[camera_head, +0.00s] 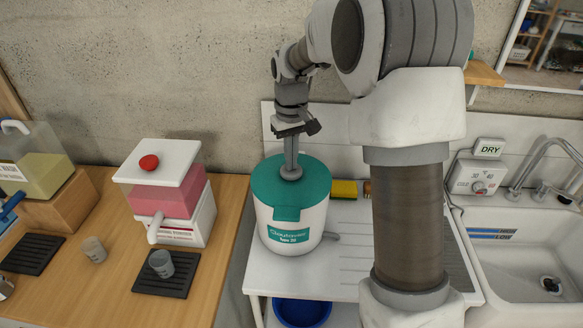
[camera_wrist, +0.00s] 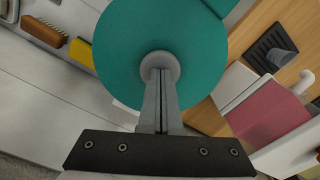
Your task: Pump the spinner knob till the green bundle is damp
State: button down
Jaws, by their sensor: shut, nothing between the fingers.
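The spinner (camera_head: 290,232) is a white tub with a teal lid on the white drainboard. The lid also fills the top of the wrist view (camera_wrist: 125,50). The grey round spinner knob (camera_head: 291,175) is at the lid's centre and shows in the wrist view (camera_wrist: 160,58). My gripper (camera_head: 291,165) points straight down over the knob. Its fingers are shut together with nothing between them. Their tips (camera_wrist: 160,75) meet the knob or are just above it; I cannot tell if they press on it. No green bundle is visible; the closed lid hides the tub's inside.
A yellow sponge (camera_head: 345,189) and a brown brush (camera_wrist: 42,33) lie behind the spinner. A sink (camera_head: 520,255) is at right, with a sign reading DRY (camera_head: 489,148). A pink dispenser (camera_head: 170,205) and a grey cup (camera_head: 161,263) stand on the wooden counter at left.

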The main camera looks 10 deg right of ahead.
notch_tip(320, 180, up, 8)
jog(key=p, duration=0.5)
jog(key=shift+f+p, duration=0.25)
jog(key=shift+p, duration=0.15)
dwell(0.3)
jog(key=s+r+m+t+b, duration=0.1)
jog(key=s+r+t, duration=0.2)
jog(key=s+r, duration=0.8)
jog(key=s+f+m+t, duration=0.1)
jog(key=s+f+t, duration=0.1)
jog(key=s, duration=1.4)
jog(key=shift+f+t+b, duration=0.3)
jog(key=shift+f+b, duration=0.05)
jog(key=shift+b, duration=0.05)
dwell(0.7)
